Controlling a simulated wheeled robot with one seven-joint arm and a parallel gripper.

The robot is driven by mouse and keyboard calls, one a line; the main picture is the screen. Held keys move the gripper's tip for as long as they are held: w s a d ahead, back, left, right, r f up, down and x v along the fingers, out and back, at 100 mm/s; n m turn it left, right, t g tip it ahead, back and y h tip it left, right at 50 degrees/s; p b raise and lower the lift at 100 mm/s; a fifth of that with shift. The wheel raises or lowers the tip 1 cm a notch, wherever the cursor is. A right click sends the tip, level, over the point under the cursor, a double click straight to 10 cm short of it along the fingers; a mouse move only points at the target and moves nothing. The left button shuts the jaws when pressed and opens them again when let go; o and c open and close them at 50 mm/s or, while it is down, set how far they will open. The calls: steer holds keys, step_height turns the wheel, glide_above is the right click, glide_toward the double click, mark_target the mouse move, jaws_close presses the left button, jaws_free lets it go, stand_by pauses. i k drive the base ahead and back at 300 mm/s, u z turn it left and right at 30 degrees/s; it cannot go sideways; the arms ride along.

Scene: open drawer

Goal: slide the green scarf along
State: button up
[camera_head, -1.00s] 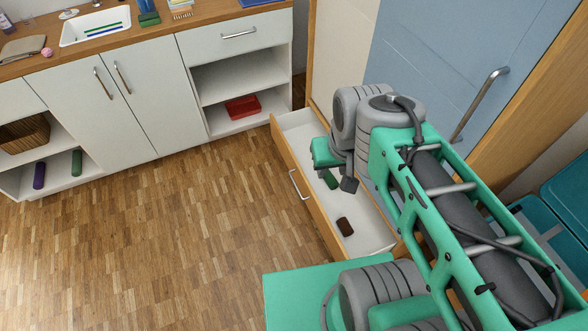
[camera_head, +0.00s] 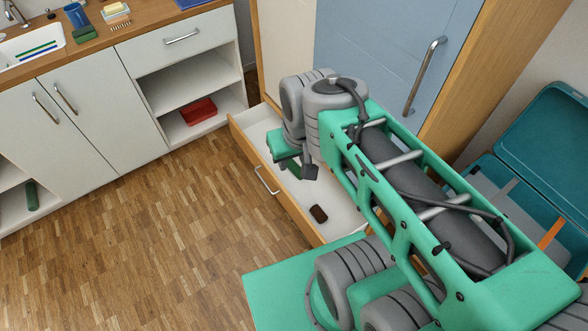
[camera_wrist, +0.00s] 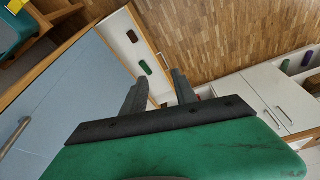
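A small dark green roll, which looks like the green scarf (camera_wrist: 144,68), lies in the open drawer (camera_wrist: 118,24) in the wrist view. In the head view my gripper mostly hides it. A dark brown oblong thing (camera_head: 319,213) lies nearer the drawer's front-right end, and it also shows in the wrist view (camera_wrist: 131,36). My gripper (camera_wrist: 160,84) is over the drawer, its two fingers apart with nothing between them. The scarf lies beyond the fingertips, apart from them.
The drawer's wooden front with its handle (camera_head: 266,181) faces the open parquet floor (camera_head: 150,240). A blue door (camera_head: 385,60) stands behind. A red box (camera_head: 198,111) and another green roll (camera_head: 31,195) sit on low shelves. An open teal case (camera_head: 545,150) is at right.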

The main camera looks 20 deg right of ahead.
mark_target(292, 165)
steer(key=z, duration=0.05)
steer(key=k, duration=0.5)
steer(key=u, duration=1)
steer(key=i, duration=1.65)
steer(key=z, duration=0.95)
steer(key=i, duration=0.5)
steer(key=z, duration=0.45)
